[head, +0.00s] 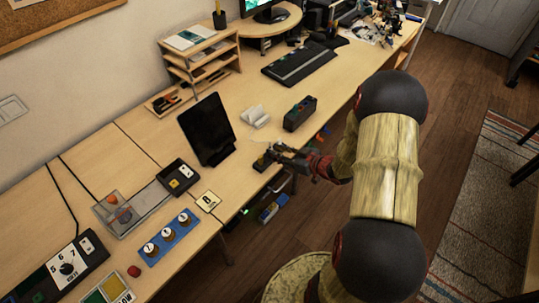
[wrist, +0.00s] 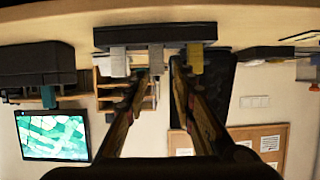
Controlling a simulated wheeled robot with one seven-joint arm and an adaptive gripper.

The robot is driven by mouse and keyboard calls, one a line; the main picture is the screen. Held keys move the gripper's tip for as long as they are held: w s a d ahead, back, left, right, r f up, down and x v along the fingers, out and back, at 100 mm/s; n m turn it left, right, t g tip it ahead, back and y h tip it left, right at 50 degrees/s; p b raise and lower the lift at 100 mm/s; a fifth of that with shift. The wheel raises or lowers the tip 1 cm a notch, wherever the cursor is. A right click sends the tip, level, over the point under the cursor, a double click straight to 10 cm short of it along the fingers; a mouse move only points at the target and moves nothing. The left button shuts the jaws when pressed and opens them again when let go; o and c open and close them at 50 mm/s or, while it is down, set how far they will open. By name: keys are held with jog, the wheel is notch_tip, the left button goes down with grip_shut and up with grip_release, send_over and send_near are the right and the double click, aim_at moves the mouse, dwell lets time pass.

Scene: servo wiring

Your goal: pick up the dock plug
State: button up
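In the wrist view, which is upside down, a black dock block (wrist: 110,38) sits at the desk edge. Two grey plugs stick out of it, a left one (wrist: 117,62) and a middle one (wrist: 156,60), with a yellow plug (wrist: 195,60) at right. I cannot tell for sure which is the dock plug. My gripper (wrist: 159,74) is open, its fingertips apart and pointing at the middle grey plug; contact cannot be told. In the head view my gripper (head: 277,153) is at the desk's front edge beside the small dark block (head: 262,163), partly hiding it.
A black tablet (head: 207,130) stands behind, with a dark box with coloured buttons (head: 300,113) and a white item (head: 254,116) nearby. A blue panel with knobs (head: 168,238) lies left. Coloured items (head: 270,211) show below the desk edge.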

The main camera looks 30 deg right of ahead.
jog(key=b+x, duration=0.4)
jog(key=x, duration=0.5)
jog(key=shift+d, duration=0.2)
jog(key=shift+r, duration=0.15)
jog(key=shift+c, duration=1)
jog(key=c, duration=0.4)
grip_shut()
